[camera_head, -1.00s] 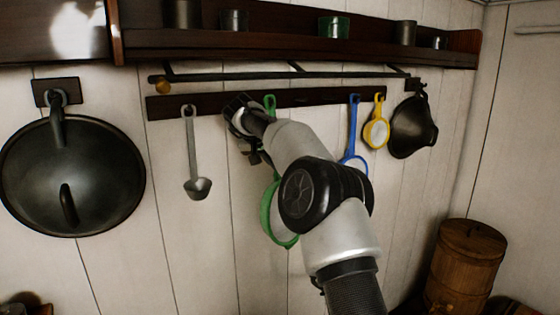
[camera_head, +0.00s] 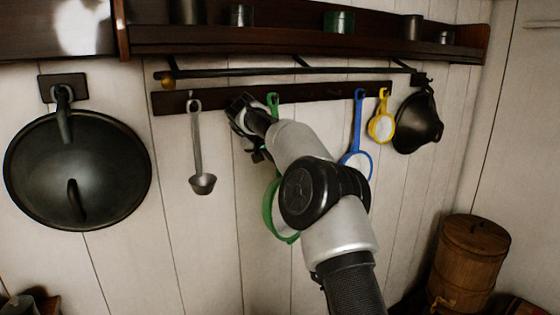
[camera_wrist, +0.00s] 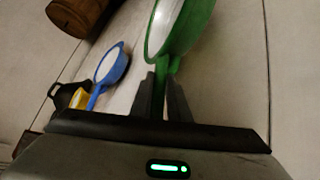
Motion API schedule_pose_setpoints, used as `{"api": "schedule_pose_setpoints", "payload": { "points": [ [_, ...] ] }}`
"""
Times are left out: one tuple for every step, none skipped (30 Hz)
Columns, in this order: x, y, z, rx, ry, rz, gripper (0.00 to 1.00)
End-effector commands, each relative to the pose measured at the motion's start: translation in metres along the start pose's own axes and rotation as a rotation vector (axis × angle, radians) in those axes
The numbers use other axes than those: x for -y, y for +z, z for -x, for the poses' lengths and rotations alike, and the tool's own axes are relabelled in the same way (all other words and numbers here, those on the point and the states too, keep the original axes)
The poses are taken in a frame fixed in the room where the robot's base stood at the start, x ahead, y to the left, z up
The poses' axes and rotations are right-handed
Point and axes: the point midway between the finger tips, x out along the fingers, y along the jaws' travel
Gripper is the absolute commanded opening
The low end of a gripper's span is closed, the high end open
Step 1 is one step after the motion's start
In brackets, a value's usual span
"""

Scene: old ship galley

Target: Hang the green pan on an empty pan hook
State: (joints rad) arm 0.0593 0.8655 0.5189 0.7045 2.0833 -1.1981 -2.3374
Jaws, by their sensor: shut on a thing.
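The green pan (camera_head: 271,207) hangs down at the hook rail (camera_head: 330,92), largely hidden behind my arm in the head view. The top of its handle shows against the rail, but I cannot tell whether it is on a hook. In the wrist view the green pan (camera_wrist: 180,30) extends up from between the fingers, and my gripper (camera_wrist: 162,82) is shut on its handle. In the head view my gripper (camera_head: 250,135) is close to the wall, just below the rail, and its fingertips are hidden. The blue pan (camera_head: 357,150) and small yellow pan (camera_head: 381,127) hang to the right.
A ladle (camera_head: 198,150) hangs on the rail's left part. A black wok (camera_head: 75,170) hangs farther left and a dark pan (camera_head: 418,122) at right. A shelf (camera_head: 290,40) with cups and a rod (camera_head: 230,73) lie above. A wooden barrel (camera_head: 470,255) stands lower right.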

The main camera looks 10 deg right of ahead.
Motion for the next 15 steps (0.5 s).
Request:
{"api": "schedule_pose_setpoints", "payload": {
  "points": [
    [-0.0007, -0.0018, 0.0014, -0.004, 0.000, -0.001, 0.00],
    [-0.0007, -0.0017, 0.0014, -0.004, 0.000, -0.001, 0.00],
    [-0.0007, -0.0017, 0.0013, -0.003, 0.000, -0.001, 0.00],
    [-0.0007, -0.0017, 0.0013, -0.003, 0.000, -0.001, 0.00],
    [-0.0007, -0.0017, 0.0013, -0.003, 0.000, -0.001, 0.20],
    [-0.0007, -0.0016, 0.0013, -0.003, 0.000, -0.001, 0.27],
    [-0.0006, -0.0015, 0.0012, -0.003, 0.000, -0.001, 0.32],
    [-0.0005, -0.0013, 0.0011, -0.003, 0.000, -0.001, 0.37],
    [-0.0004, -0.0011, 0.0009, -0.002, 0.000, -0.001, 0.37],
    [-0.0003, -0.0010, 0.0008, -0.002, 0.000, -0.001, 0.37],
    [-0.0003, -0.0008, 0.0007, -0.002, 0.000, -0.001, 0.37],
    [-0.0003, -0.0007, 0.0006, -0.001, 0.000, -0.001, 0.37],
    [-0.0004, -0.0005, 0.0004, -0.001, 0.000, -0.001, 0.37],
    [-0.0005, -0.0004, 0.0003, -0.001, 0.001, -0.001, 0.37],
    [-0.0005, -0.0003, 0.0002, 0.000, 0.001, -0.001, 0.37]
  ]
}}
